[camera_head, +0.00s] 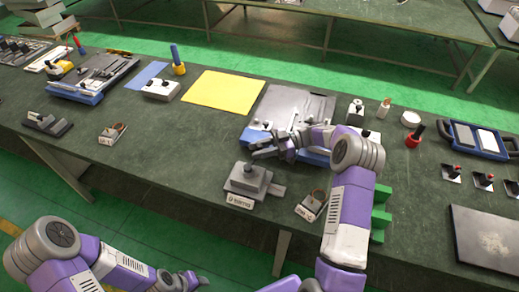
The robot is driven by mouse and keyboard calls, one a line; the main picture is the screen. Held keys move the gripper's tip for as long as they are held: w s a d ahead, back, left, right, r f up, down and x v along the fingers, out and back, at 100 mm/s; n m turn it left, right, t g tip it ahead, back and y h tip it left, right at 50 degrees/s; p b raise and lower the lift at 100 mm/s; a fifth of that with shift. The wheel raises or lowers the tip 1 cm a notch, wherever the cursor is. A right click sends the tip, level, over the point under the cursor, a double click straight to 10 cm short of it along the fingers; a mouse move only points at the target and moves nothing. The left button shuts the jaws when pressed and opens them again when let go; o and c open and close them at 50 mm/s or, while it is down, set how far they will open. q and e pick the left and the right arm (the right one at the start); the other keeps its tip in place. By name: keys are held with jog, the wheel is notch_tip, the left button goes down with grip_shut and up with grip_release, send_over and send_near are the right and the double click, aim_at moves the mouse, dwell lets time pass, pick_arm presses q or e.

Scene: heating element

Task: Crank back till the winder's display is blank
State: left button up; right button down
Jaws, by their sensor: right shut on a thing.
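The winder (248,180) is a small grey box with an upright post, standing near the front edge of the green table. A white label or display on its front (240,201) bears small dark writing, which seems to begin with a 0 and is too small to read surely. My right gripper (262,148) is just above and behind the winder, its fingers pointing left. It is shut on what seems to be the winder's crank, mostly hidden by the fingers. My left gripper (197,280) is low at the bottom edge, away from the table, and its fingers are unclear.
A blue-edged tray (300,103) lies behind my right gripper. A small labelled block with a brown ring (311,205) stands right of the winder. Green blocks (381,205) are by my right forearm. A yellow sheet (222,88) lies flat behind.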

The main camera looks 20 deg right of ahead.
aim_at(259, 145)
dwell(0.4)
jog(key=c, duration=1)
grip_release()
jog(key=shift+o, duration=0.2)
notch_tip(259, 145, up, 10)
jog(key=shift+r+p, duration=0.1)
jog(key=shift+p, duration=0.8)
